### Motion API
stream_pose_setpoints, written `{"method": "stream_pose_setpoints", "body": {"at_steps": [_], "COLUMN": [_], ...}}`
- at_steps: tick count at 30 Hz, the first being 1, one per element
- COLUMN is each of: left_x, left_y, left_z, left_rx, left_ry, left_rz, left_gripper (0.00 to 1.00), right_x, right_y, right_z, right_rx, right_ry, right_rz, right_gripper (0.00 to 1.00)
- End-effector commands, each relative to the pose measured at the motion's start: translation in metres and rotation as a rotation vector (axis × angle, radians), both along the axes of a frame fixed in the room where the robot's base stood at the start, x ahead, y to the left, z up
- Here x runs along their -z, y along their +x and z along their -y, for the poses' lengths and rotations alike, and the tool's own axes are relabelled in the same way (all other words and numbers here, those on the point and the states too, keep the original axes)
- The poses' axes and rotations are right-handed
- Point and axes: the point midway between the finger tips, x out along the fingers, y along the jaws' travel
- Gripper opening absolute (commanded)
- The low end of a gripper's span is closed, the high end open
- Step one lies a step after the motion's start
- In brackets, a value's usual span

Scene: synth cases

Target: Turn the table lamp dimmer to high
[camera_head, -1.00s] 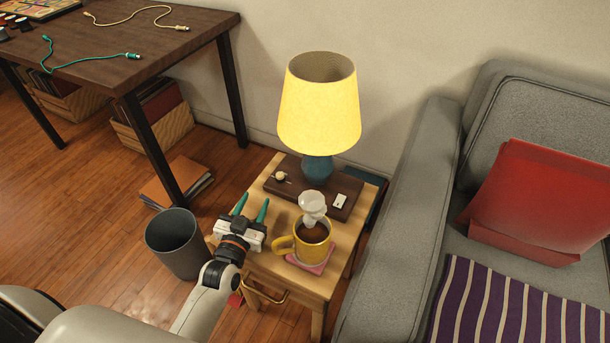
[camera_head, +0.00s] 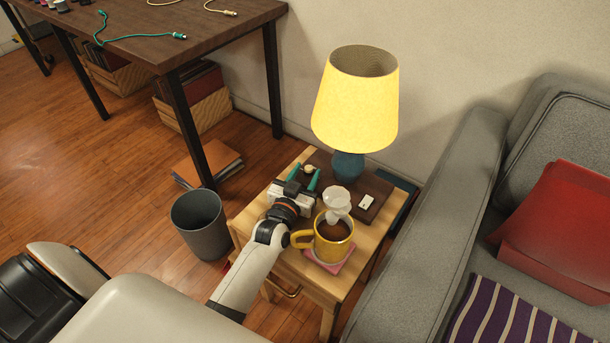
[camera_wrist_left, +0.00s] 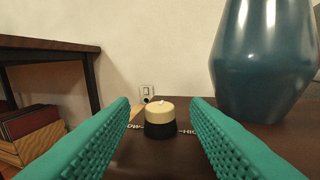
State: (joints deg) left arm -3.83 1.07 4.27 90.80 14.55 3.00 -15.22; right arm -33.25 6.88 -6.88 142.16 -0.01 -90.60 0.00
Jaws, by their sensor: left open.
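The table lamp has a lit yellow shade (camera_head: 355,105) and a blue base (camera_head: 348,166), standing on a dark brown board (camera_head: 373,185). The dimmer knob (camera_head: 308,168), cream on top, sits at the board's left. In the left wrist view the knob (camera_wrist_left: 160,120) has a black lower part and a small white mark on top. Partly hidden lettering, "OW" and "HIG", lies to its left and right. My left gripper (camera_head: 306,177) is open, its green fingers either side of the knob's line, apart from it and short of it. My right gripper is not in view.
A yellow mug (camera_head: 333,246) on a pink coaster (camera_head: 329,263) stands close right of my left wrist, with a pale object (camera_head: 337,197) behind its rim. A small white switch (camera_head: 366,201) lies on the board. A grey sofa (camera_head: 432,215) flanks the right; a bin (camera_head: 203,226) stands left.

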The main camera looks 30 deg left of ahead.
Motion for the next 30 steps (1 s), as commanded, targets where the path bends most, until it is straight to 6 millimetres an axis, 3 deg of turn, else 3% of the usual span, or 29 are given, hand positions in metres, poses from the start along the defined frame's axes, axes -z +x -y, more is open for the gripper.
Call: {"method": "stream_pose_setpoints", "body": {"at_steps": [3,11,20,30], "left_x": [0.0,0.0,0.0,0.002], "left_y": [0.0,0.0,-0.001,0.0], "left_z": [0.0,0.0,-0.002,-0.007], "left_rx": [0.0,0.0,0.03,0.195], "left_ry": [0.0,0.0,0.004,0.012], "left_rz": [0.0,0.0,0.001,-0.002], "left_gripper": [0.41,0.0,0.0,0.0], "right_x": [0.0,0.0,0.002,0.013], "right_y": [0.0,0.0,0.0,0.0], "right_z": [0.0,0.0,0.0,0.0], "right_rx": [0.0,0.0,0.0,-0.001], "right_ry": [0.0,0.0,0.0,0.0], "right_rz": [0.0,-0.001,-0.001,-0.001], "right_gripper": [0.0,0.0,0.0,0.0]}}
